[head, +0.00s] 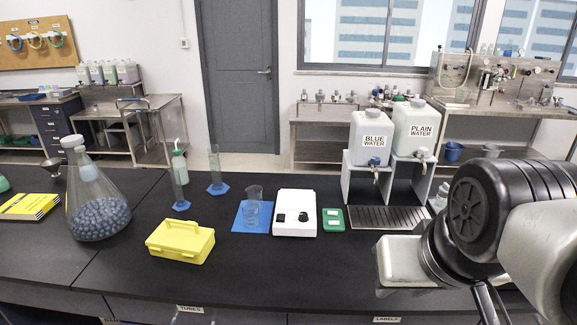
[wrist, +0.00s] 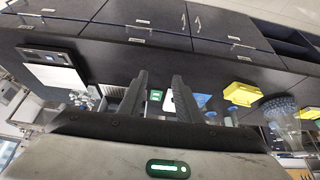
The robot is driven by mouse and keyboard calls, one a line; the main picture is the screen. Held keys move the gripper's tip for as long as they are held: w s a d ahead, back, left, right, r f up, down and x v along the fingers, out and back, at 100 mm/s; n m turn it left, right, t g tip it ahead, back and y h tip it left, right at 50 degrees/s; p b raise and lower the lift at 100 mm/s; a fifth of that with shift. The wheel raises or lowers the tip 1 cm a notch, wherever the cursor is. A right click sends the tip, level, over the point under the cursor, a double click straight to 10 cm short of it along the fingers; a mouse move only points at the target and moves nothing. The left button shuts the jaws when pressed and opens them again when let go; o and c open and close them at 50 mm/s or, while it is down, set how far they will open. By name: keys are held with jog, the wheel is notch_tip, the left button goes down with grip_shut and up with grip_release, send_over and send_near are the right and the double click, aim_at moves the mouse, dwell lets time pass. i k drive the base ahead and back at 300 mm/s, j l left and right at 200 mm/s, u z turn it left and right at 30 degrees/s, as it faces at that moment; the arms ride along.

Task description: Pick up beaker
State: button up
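A clear glass beaker (head: 251,216) stands on a blue mat (head: 241,228) on the black bench, near the middle of the head view. A second, greyer glass vessel (head: 255,192) shows just behind it. In the wrist view, which looks upside down, the blue mat (wrist: 202,99) lies beyond the right finger, and the beaker is too small to make out. My gripper (wrist: 160,75) is open, with two dark fingers apart and nothing between them. In the head view it is at the lower right, well right of the beaker and partly cut off.
A white stirrer plate (head: 296,226) and green box (head: 333,219) stand right of the mat. A yellow case (head: 181,241) is front left, with tall cylinders (head: 215,169) behind and a large flask (head: 96,196) farther left. White water containers (head: 371,138) stand back right. Bench in front of the mat is clear.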

aim_at(251, 214)
jog(key=i+j, duration=0.1)
jog(key=j, duration=0.3)
jog(key=i+j, duration=0.1)
jog(key=j, duration=0.35)
jog(key=i+j, duration=0.1)
jog(key=j, duration=0.3)
jog(key=i+j, duration=0.1)
jog(key=j, duration=0.3)
